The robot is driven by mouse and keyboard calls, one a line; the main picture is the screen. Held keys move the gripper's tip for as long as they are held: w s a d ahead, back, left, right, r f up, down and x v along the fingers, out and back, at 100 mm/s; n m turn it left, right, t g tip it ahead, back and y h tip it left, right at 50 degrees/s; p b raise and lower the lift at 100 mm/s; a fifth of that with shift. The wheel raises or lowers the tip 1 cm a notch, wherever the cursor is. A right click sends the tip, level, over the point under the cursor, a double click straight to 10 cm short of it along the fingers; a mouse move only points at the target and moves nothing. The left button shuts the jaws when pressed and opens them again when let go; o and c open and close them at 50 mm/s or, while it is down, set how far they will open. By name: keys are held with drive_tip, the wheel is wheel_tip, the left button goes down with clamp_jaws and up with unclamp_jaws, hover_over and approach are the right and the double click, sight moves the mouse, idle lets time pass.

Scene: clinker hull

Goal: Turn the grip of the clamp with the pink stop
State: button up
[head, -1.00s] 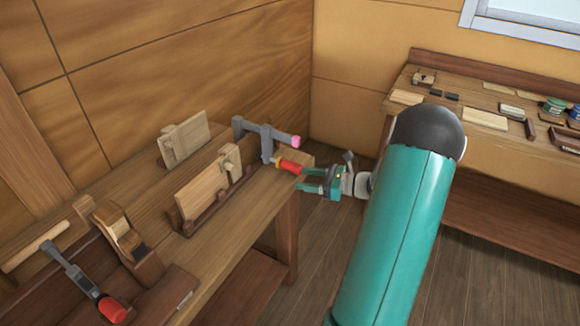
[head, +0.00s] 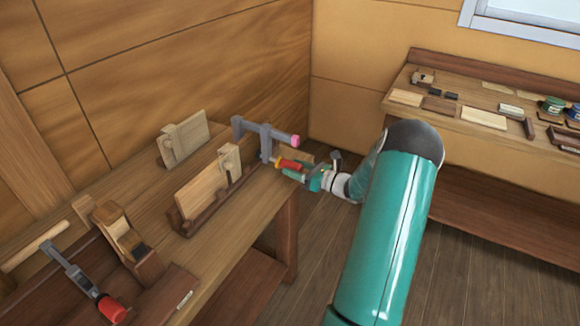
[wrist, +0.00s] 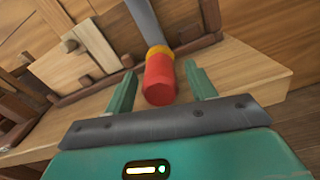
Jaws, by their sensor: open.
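The clamp (head: 266,138) with the pink stop (head: 294,140) stands at the far end of the left workbench. Its red grip (head: 289,164) with a yellow collar points out past the bench end. In the wrist view the red grip (wrist: 160,80) lies between the two green fingers, nearer the left one. My gripper (head: 296,172) is open, with its fingers beside the grip. In the wrist view a gap shows between the grip and the right finger of my gripper (wrist: 160,88). The pink stop is not seen in the wrist view.
Another clamp with a red grip (head: 110,308) lies at the near left of the bench, beside a wooden plane (head: 125,240). Wooden boards (head: 205,185) stand in holders on the bench. A second bench (head: 484,118) with small items is at the right, with open floor between.

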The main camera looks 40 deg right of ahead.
drive_tip(key=shift+x, duration=1.15)
drive_tip(key=shift+c, duration=0.3)
drive_tip(key=c, duration=0.9)
drive_tip(key=shift+c, duration=0.2)
drive_tip(key=shift+n, duration=0.4)
